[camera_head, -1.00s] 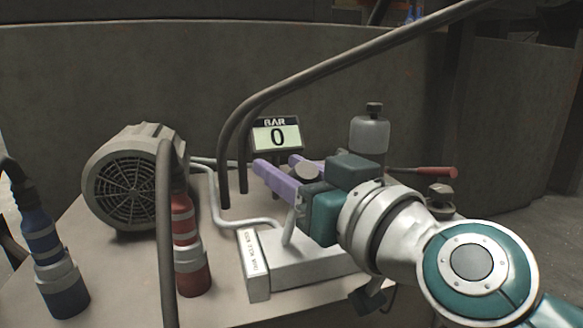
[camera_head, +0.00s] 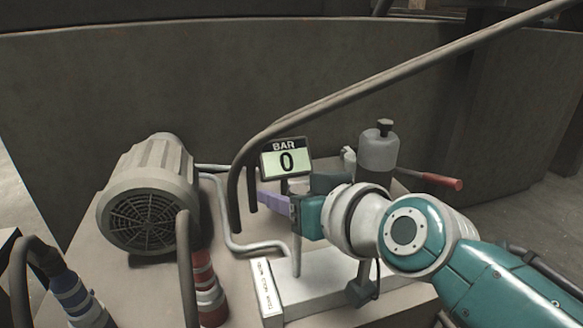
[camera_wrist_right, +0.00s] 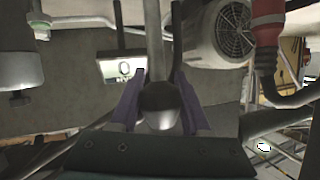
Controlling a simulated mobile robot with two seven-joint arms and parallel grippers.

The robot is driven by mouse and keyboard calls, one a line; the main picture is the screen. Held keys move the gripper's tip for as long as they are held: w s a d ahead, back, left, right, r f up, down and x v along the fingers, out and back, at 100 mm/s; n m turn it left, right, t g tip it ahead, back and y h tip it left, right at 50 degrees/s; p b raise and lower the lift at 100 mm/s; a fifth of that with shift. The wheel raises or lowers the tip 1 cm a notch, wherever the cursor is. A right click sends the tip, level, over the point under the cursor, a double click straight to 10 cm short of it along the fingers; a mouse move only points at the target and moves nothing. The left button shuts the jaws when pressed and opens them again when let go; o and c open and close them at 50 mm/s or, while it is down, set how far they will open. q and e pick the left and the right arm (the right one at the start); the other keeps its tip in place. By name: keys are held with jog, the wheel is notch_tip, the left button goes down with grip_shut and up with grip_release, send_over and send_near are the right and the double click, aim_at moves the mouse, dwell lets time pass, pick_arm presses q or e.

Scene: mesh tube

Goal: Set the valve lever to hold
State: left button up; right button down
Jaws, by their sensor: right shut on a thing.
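The valve lever is a pale thin rod (camera_head: 297,256) that rises from a light grey valve block (camera_head: 322,284) on the bench. Its upper end is hidden behind my right gripper (camera_head: 270,200) in the head view. In the right wrist view its dark rounded knob (camera_wrist_right: 160,100) sits between the two purple fingers of my right gripper (camera_wrist_right: 158,108), which is shut on it. A white label strip (camera_head: 267,288) runs along the block's left end; its words are too small to read surely. My left gripper is in neither view.
A gauge reading BAR 0 (camera_head: 286,158) stands behind the gripper. A grey motor (camera_head: 150,205) and red (camera_head: 207,290) and blue (camera_head: 80,295) hose couplings are at left. A bottle-like reservoir (camera_head: 379,152) and a red-handled bar (camera_head: 440,180) are at right. A thick hose (camera_head: 330,100) crosses above.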

jog(key=shift+f, duration=0.45)
jog(key=c, duration=0.8)
grip_release()
jog(key=o, duration=0.3)
jog(key=shift+r, duration=0.1)
jog(key=shift+o, duration=0.6)
jog(key=shift+w+r, duration=0.1)
jog(key=shift+w, duration=0.05)
jog(key=p+v, duration=0.6)
jog(key=v, duration=0.4)
